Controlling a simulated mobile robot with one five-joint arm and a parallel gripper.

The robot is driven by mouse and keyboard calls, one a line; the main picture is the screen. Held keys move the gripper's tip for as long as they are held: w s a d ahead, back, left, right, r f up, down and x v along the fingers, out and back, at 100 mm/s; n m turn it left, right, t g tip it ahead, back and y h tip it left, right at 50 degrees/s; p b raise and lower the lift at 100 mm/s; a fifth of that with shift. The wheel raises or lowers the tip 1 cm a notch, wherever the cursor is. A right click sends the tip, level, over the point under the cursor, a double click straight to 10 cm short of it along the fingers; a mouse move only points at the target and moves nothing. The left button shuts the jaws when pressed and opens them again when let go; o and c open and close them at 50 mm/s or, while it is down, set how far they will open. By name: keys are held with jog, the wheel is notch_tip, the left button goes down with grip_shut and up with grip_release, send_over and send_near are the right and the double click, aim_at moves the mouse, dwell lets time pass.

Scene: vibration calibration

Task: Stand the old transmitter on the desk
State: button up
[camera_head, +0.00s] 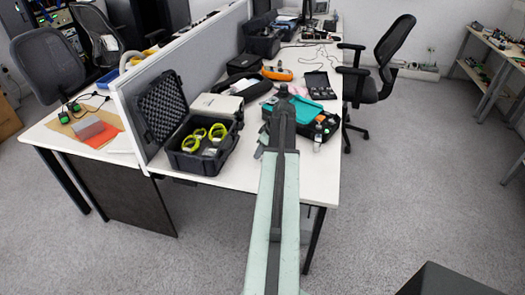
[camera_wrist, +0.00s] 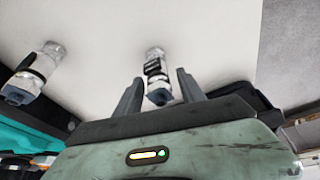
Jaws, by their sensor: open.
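Two similar silver-white cylinders with black bands and blue-grey hexagonal ends show over the white desk in the wrist view. One transmitter-like cylinder (camera_wrist: 156,66) is between the fingers of my gripper (camera_wrist: 160,77), which is open; I cannot tell whether they touch. The other cylinder (camera_wrist: 36,72) is to the left, apart from the gripper. I cannot tell which is the old one, or whether the one between the fingers lies or stands. In the head view a small pale cylinder (camera_head: 318,136) looks upright on the desk (camera_head: 310,178), right of my arm. My fingers are not clear there.
A black and teal bag (camera_head: 305,112) lies close to my arm. An open black case (camera_head: 205,157) with yellow-green rings stands at left, before a grey partition (camera_head: 185,72). Another open case (camera_head: 319,86) lies farther back. The desk's right edge is close, with carpet beyond.

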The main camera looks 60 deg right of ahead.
jog(key=p+v, duration=1.1)
jog(key=v, duration=0.1)
jog(key=shift+r, duration=0.1)
jog(key=w+a+g, duration=0.1)
jog(key=w+a, duration=0.5)
jog(key=a, duration=0.3)
jog(key=w+a+f+y, duration=0.1)
jog(key=w+a, duration=0.5)
jog(key=a, duration=0.3)
jog(key=w+a+g, duration=0.1)
jog(key=w+a, duration=0.4)
jog(key=a, duration=0.3)
jog(key=w+a+g+h, duration=0.1)
jog(key=a+g, duration=0.1)
jog(key=a, duration=3.1)
jog(key=shift+w+f, duration=0.4)
